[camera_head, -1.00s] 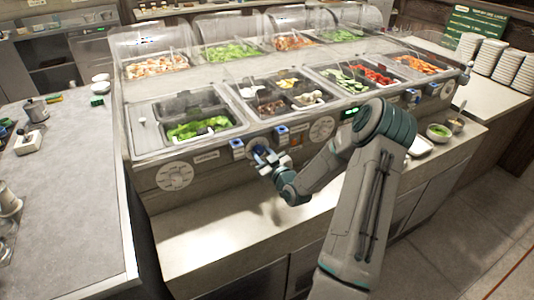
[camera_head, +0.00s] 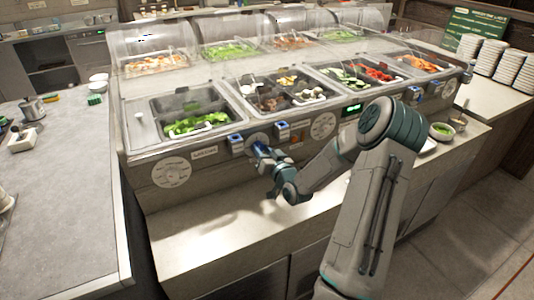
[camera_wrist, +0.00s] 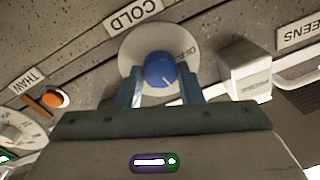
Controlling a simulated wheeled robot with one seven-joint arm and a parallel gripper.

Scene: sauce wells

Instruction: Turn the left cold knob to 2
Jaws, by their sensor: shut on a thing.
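The blue cold knob (camera_wrist: 160,70) sits on a round white dial plate (camera_wrist: 128,48) in the wrist view, below a COLD label (camera_wrist: 132,16) that appears upside down. Lettering that looks like OFF shows at the plate's right. A short white mark on the knob points down and slightly right in the picture. My gripper (camera_wrist: 162,80) has one finger on each side of the knob and is shut on it. In the head view my gripper (camera_head: 262,152) is at the counter's front panel and hides most of the knob.
White and blue brackets (camera_head: 236,144) flank the knob on the panel; one (camera_wrist: 246,80) is close to my right finger in the wrist view. A ledge (camera_head: 215,225) runs below the panel.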

